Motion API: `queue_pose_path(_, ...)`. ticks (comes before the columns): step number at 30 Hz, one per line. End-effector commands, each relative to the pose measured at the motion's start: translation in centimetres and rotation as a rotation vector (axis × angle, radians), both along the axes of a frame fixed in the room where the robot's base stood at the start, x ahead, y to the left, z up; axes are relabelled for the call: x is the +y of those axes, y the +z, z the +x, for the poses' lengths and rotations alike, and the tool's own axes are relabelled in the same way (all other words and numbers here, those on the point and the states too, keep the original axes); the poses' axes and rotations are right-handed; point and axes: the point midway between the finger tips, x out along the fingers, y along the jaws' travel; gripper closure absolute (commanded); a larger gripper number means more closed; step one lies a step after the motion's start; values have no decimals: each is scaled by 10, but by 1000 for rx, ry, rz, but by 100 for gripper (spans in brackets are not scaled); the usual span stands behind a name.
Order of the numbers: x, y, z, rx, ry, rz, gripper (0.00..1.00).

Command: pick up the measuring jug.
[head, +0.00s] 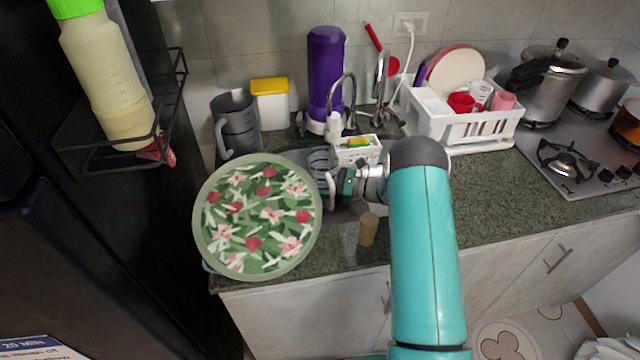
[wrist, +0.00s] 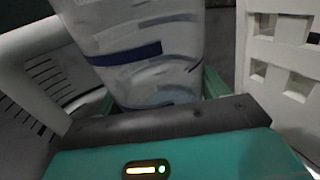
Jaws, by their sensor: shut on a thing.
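The measuring jug (head: 319,160) appears to be the clear, striped vessel at the sink, partly hidden by my gripper. A white curved handle shows on its near side. In the wrist view, a white loop (wrist: 28,48) and dark graduation lines show at the left. My gripper (head: 342,187) is beside it. In the wrist view, its teal fingers are on both sides of a pale, glossy piece (wrist: 140,50) with a dark blue band. They are shut on this piece, which seems to be part of the jug. I cannot tell whether the jug is clear of the sink.
A white sponge caddy (head: 357,151) is close to my gripper, with the faucet (head: 340,95) behind. A round floral tray (head: 258,217) stands at the left front. A grey pitcher (head: 236,124), purple bottle (head: 325,75) and cork-coloured cylinder (head: 368,229) are nearby. A dish rack (head: 460,125) stands right.

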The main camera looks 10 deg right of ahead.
Motion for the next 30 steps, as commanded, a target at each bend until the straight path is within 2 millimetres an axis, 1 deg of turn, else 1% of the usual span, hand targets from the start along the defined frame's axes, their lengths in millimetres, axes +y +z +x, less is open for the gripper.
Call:
queue_pose_path(3,0,7,0,-1,0,1,66)
queue_pose_path(8,-15,6,-6,0,-1,1,66)
queue_pose_path(25,-75,6,-31,0,-2,0,66)
queue_pose_path(30,-74,25,-30,-3,0,0,66)
